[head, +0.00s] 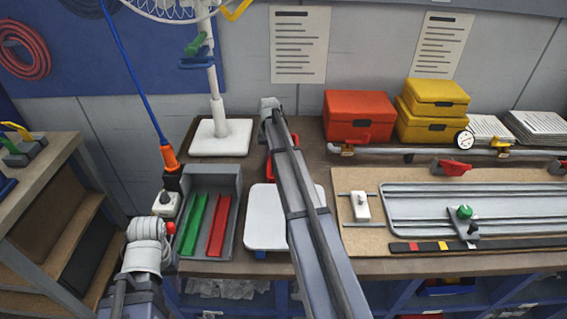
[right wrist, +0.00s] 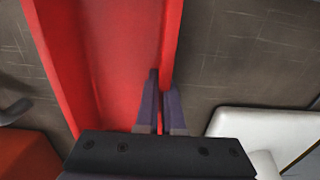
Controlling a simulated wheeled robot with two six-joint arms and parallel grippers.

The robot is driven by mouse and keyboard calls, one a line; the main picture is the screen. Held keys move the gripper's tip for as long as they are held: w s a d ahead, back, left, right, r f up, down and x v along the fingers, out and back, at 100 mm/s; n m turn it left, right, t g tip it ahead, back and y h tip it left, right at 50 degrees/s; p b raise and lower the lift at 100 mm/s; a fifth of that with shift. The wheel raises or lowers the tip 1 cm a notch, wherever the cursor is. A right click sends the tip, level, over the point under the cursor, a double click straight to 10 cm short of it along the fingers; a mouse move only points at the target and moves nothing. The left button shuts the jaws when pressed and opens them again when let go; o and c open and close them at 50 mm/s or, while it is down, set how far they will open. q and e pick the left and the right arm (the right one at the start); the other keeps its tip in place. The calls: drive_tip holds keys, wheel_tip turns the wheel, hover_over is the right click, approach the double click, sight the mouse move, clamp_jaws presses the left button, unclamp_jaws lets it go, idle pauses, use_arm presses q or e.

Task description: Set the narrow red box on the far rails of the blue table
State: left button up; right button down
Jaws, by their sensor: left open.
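The narrow red box (right wrist: 110,60) fills the left half of the right wrist view, with raised rims along its long sides. In the head view only a red part (head: 269,166) shows, beside my right arm, which hides the rest. My right gripper (right wrist: 160,90) has its fingers close together on either side of the box's right rim. In the head view that gripper is hidden. My left gripper (head: 149,230) is low at the left, by the table's edge; its fingers are not clear. The table (head: 440,266) has a brown top and blue shelving below. Metal rails (head: 470,185) lie on a board at the right.
A white tray (head: 262,235) lies under my right arm. A grey bin (head: 190,240) holds green and red strips. A red box (head: 358,103) and yellow boxes (head: 432,125) stand at the back. A metal bar (head: 420,151) runs behind the board. A white post base (head: 222,138) stands back left.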

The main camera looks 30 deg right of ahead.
idle(0.4)
wheel_tip(320, 180, up, 10)
drive_tip(key=p, duration=1)
drive_tip(key=shift+f+b, duration=0.4)
drive_tip(key=shift+f, duration=0.05)
drive_tip(key=shift+r, duration=0.15)
